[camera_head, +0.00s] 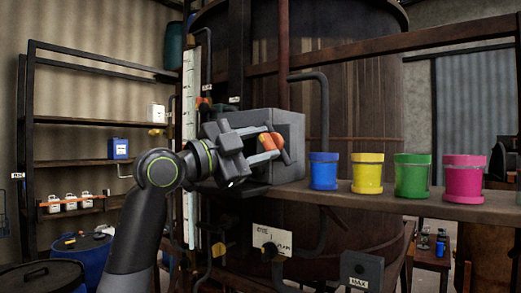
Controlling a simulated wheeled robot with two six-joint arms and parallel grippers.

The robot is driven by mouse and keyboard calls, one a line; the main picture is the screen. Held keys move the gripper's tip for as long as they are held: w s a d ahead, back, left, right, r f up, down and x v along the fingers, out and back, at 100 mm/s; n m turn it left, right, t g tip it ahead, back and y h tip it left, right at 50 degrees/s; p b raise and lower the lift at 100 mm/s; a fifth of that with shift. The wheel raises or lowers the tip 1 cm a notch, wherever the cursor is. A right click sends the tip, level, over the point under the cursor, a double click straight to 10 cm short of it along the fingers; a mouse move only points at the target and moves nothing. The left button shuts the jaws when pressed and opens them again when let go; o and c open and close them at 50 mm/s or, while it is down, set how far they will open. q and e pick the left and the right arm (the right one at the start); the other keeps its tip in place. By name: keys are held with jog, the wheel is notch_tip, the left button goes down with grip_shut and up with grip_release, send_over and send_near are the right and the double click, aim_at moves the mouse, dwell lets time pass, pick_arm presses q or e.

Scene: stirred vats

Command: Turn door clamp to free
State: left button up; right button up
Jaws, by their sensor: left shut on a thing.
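My left gripper (262,147) reaches in from the left at the front of a dark grey box (294,132) on the shelf. It is shut on an orange-red handle (277,141), which looks like the door clamp. The gripper body hides much of the handle and of the box front, so I cannot tell how far the clamp is turned. My right gripper is not in view.
Blue (323,172), yellow (367,174), green (412,176) and pink (464,180) pots stand in a row on the shelf (400,204), right of the box. A large brown vat (350,95) rises behind. A rack (90,161) with containers stands at left.

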pick_arm(q)
jog(key=m+g, duration=0.1)
jog(key=m, duration=0.2)
jog(key=shift+r+m+g+y+p, duration=0.15)
jog(key=shift+m+g+y+p, duration=0.15)
jog(key=shift+m+g+p, duration=0.1)
jog(key=shift+m+y+p, duration=0.45)
jog(key=shift+m+y, duration=0.05)
jog(key=shift+m, duration=0.9)
jog(key=shift+g, duration=0.3)
jog(key=o, duration=1)
jog(key=b+v, duration=0.6)
jog(key=v, duration=1.1)
jog(key=shift+a, duration=0.25)
